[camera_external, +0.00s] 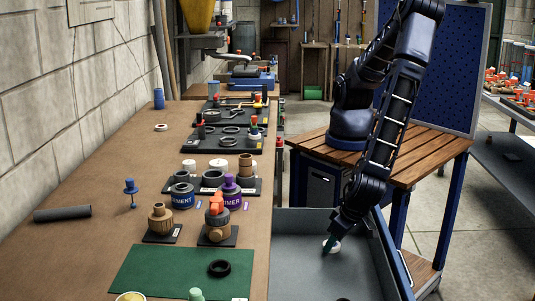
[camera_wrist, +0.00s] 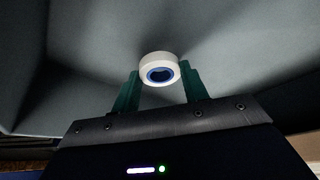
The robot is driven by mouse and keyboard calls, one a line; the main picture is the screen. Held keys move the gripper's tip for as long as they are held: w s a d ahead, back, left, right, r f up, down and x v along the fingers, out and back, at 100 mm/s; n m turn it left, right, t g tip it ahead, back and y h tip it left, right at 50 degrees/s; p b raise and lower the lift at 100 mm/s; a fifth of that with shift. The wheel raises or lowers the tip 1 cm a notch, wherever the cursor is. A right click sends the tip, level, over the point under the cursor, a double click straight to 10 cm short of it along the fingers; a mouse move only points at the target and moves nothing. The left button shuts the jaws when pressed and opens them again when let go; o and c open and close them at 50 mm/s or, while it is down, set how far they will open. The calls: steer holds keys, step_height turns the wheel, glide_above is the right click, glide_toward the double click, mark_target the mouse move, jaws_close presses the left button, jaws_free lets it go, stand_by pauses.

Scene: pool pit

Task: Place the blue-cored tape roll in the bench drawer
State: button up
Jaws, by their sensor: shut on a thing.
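The blue-cored tape roll (camera_wrist: 150,59) is white with a dark blue ring inside. In the wrist view it sits between the two green fingertips of my gripper (camera_wrist: 160,76), which is shut on it. In the external view my gripper (camera_external: 333,240) points down into the open grey bench drawer (camera_external: 295,262), with the white roll (camera_external: 331,249) at its tips. The roll is inside the drawer's outline, low over or on its floor; I cannot tell whether it touches. The wrist view shows grey drawer surfaces (camera_wrist: 230,35) around the roll.
The long brown bench (camera_external: 90,245) runs left of the drawer, with a green mat (camera_external: 150,270), a black ring (camera_external: 219,268), cans and fittings. A slatted wooden table (camera_external: 425,150) stands behind right. Most of the drawer floor is clear.

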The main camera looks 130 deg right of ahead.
steer(key=shift+f, duration=0.8)
steer(key=shift+f, duration=0.15)
steer(key=o, duration=1)
steer(key=shift+c, duration=0.2)
